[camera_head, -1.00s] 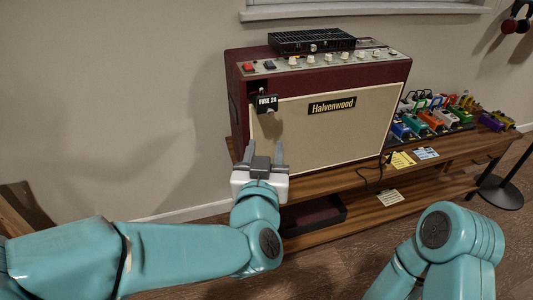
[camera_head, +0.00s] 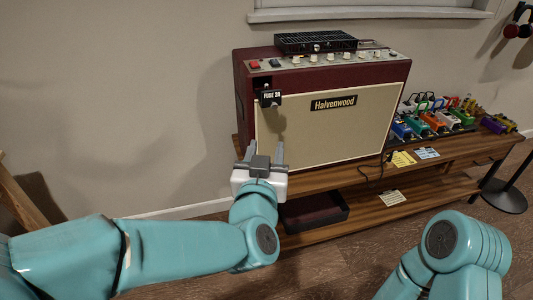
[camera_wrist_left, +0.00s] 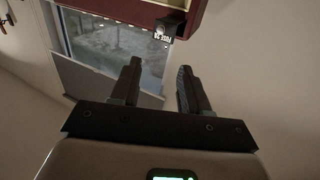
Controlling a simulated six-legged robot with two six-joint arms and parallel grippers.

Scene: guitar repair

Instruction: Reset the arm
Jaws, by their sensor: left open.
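My left gripper (camera_head: 265,151) is open and empty in the head view, its two grey fingers pointing up in front of the lower left of the amp. In the left wrist view its fingers (camera_wrist_left: 160,85) stand apart with nothing between them. The dark red amp (camera_head: 340,121) with a cream front stands on a wooden bench. A black "FUSE 2A" piece (camera_head: 271,99) is at the amp's upper left front, above the gripper; it also shows in the left wrist view (camera_wrist_left: 164,32). My right arm shows at the lower right, but its gripper is out of view.
A black ribbed box (camera_head: 315,42) lies on the amp. Several coloured pedals (camera_head: 435,120) stand on the bench (camera_head: 450,149) to the right. A dark tray (camera_head: 314,213) sits on the lower shelf. The wall left of the amp is bare.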

